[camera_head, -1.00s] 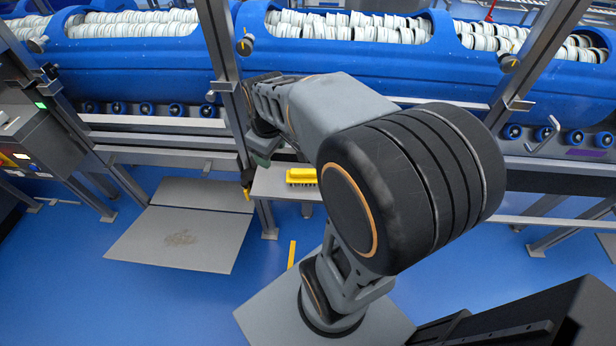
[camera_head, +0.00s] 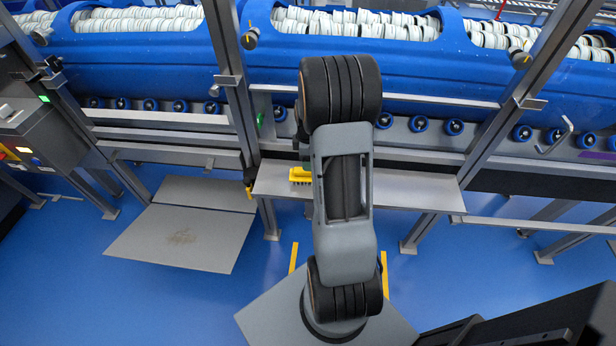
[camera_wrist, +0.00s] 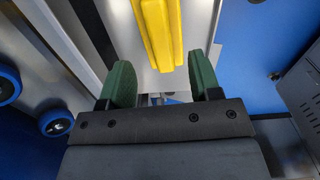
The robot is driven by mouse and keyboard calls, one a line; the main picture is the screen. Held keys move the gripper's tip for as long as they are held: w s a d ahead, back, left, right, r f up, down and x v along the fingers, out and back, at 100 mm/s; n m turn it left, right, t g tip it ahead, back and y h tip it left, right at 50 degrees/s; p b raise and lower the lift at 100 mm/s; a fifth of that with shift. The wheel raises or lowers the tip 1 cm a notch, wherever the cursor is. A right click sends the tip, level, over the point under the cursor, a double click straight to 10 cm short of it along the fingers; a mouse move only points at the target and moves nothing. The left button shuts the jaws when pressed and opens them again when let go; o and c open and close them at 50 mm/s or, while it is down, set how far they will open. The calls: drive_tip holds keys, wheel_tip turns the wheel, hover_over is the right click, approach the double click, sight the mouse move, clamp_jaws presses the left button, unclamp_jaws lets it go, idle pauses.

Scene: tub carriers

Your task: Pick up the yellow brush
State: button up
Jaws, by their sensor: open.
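The yellow brush (camera_head: 299,176) lies on a grey shelf (camera_head: 408,193) below the blue tub line, partly hidden behind my arm in the head view. In the wrist view the yellow brush (camera_wrist: 159,32) runs lengthwise at the top centre. My gripper (camera_wrist: 162,82) is open and empty, its two green fingers spread wide. The brush lies ahead of the gap between the fingers, its near end close to the right finger. I cannot tell the height between fingers and brush. The gripper is mostly hidden by my arm in the head view.
Blue tubs (camera_head: 355,25) filled with white pieces stand above the shelf. Metal posts (camera_head: 232,95) flank the shelf, with a yellow-and-black item (camera_head: 249,178) hanging on the left one. Blue rollers (camera_head: 419,124) line the rail behind.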

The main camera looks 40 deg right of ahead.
drive_tip(key=shift+a+f, duration=0.1)
drive_tip(key=shift+f, duration=2.85)
drive_tip(key=c, duration=1.1)
drive_tip(key=shift+o, duration=0.2)
